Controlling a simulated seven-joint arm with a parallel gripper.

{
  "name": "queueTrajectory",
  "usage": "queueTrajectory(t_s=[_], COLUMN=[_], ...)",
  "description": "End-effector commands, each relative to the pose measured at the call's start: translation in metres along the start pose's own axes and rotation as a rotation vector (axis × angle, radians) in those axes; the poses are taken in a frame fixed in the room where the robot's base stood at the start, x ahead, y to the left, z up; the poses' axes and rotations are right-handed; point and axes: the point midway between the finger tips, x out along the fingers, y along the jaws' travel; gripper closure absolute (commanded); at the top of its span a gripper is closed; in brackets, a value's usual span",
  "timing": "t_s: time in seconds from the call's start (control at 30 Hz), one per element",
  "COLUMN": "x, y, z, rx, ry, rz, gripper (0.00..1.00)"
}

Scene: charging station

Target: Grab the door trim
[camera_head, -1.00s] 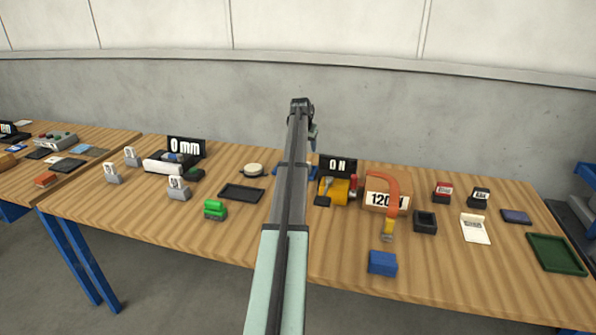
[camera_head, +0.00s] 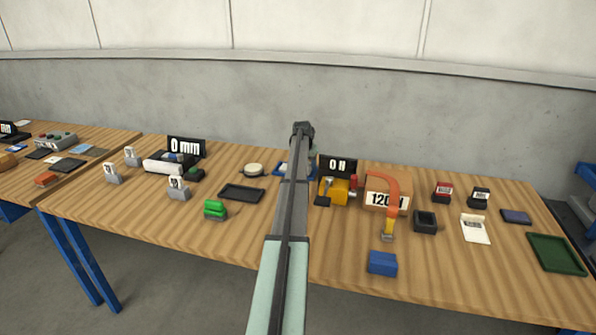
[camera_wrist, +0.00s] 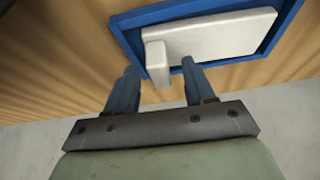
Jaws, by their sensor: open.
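A white piece, which looks like the door trim (camera_wrist: 215,35), lies in a blue tray (camera_wrist: 124,22) in the wrist view. It is a flat plate with a raised block at its left end. My gripper (camera_wrist: 160,66) is open and empty, with its two blue fingers pointing at the tray. The raised block appears between the fingertips in the picture; I cannot tell how deep the fingers reach. In the head view the blue tray (camera_head: 279,169) shows beside my arm, which hides the fingers and most of the white piece.
A black "ON" sign (camera_head: 337,166) and a yellow device (camera_head: 335,190) stand just right of my arm. A black tray (camera_head: 241,193) and green blocks (camera_head: 214,209) lie to the left. A concrete wall rises behind.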

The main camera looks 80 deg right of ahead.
Motion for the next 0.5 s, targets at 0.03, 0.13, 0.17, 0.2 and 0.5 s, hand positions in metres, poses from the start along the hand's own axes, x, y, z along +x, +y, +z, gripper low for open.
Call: queueTrajectory(t_s=[0.03, 0.13, 0.17, 0.2, 0.5], x=[0.0011, 0.0007, 0.0007, 0.0006, 0.0003], y=[0.0001, 0.0002, 0.0002, 0.0002, 0.0002], z=[-0.0001, 0.0, 0.0001, 0.0001, 0.0001], rx=[0.0, 0.0, 0.0, 0.0, 0.0], ry=[0.0, 0.0, 0.0, 0.0, 0.0], rz=[0.0, 0.0, 0.0, 0.0, 0.0], gripper=[0.47, 0.47, 0.47, 0.48, 0.77])
